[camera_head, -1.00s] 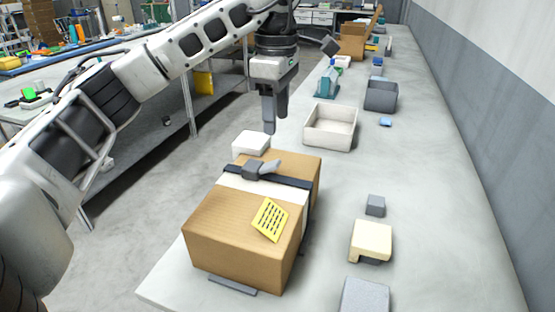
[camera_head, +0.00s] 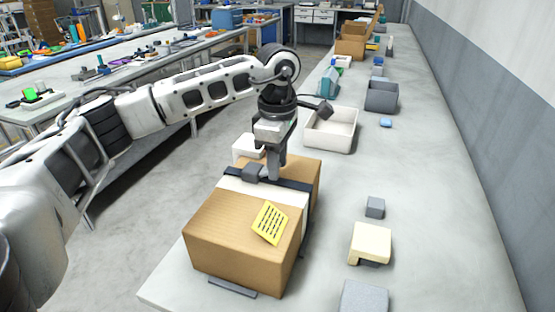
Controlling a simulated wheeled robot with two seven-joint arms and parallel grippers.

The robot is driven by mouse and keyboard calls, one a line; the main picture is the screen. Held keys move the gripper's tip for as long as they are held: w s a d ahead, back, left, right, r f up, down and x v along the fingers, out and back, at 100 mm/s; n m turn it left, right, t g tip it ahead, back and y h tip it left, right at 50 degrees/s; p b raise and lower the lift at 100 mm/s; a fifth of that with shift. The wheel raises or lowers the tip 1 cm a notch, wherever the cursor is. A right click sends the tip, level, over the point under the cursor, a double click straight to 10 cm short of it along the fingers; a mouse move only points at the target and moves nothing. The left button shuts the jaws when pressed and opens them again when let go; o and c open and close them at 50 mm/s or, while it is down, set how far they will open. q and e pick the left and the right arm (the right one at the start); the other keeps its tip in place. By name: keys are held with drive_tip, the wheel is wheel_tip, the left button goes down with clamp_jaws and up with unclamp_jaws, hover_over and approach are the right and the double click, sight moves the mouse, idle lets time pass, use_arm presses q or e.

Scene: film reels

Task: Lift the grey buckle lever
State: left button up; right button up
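A cardboard box (camera_head: 235,235) stands on the grey table with a dark strap (camera_head: 294,184) across its top. The dark grey buckle (camera_head: 252,172) sits on the strap toward the left of the box top. My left gripper (camera_head: 275,177) points down just right of the buckle, with its fingertips at or very near the strap. The grey lever is hidden behind the fingers. I cannot tell whether the fingers touch it, or whether they are open or shut. My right gripper is not in view.
A yellow label (camera_head: 269,223) is on the box. A white block (camera_head: 247,147) is behind it, and an open white tray (camera_head: 331,142) and grey bin (camera_head: 381,108) stand further back. Small blocks, including a cream one (camera_head: 370,237), lie to the right.

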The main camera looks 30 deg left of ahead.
use_arm(q)
drive_tip(key=c, duration=0.4)
drive_tip(key=shift+c, duration=0.2)
